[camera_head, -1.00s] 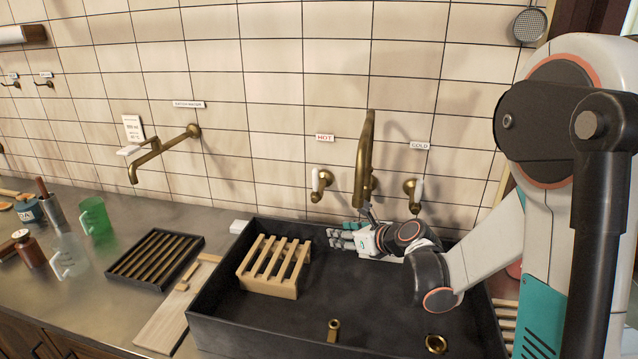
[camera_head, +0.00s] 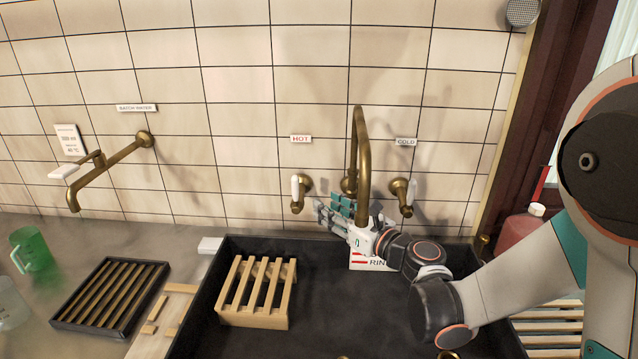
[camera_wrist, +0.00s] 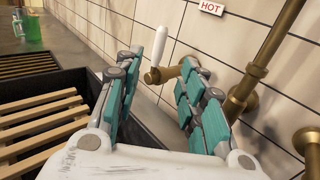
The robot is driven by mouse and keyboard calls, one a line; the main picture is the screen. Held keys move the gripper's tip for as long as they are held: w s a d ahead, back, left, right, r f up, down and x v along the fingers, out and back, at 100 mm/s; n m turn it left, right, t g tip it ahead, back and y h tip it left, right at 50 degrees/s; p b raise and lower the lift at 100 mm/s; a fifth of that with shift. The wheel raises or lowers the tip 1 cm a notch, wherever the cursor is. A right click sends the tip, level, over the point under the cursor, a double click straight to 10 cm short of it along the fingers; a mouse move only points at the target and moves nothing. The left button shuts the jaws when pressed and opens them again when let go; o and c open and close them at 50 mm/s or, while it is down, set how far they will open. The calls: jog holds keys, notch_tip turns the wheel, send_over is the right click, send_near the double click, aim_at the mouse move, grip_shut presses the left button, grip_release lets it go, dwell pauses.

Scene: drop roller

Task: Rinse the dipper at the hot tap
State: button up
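The hot tap has a white lever on a brass valve (camera_head: 297,194) under a HOT label (camera_head: 301,139). My gripper (camera_head: 332,210) is just right of this valve, in front of the wall and beside the brass spout (camera_head: 361,160). In the wrist view my gripper (camera_wrist: 160,62) has its teal-padded fingers spread and empty. The hot lever (camera_wrist: 158,45) shows upright between and beyond the fingertips, apart from them. I cannot make out the dipper in either current view.
The dark sink (camera_head: 330,310) holds a slatted wooden rack (camera_head: 258,292) at left. The COLD valve (camera_head: 402,195) stands right of the spout. A slatted black tray (camera_head: 110,296) lies on the counter.

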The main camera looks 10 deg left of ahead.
aim_at(297, 188)
jog(key=b+x, duration=0.3)
jog(key=x, duration=1)
jog(key=shift+w+a, duration=0.2)
jog(key=shift+a, duration=0.1)
grip_shut()
jog(key=shift+a, duration=0.1)
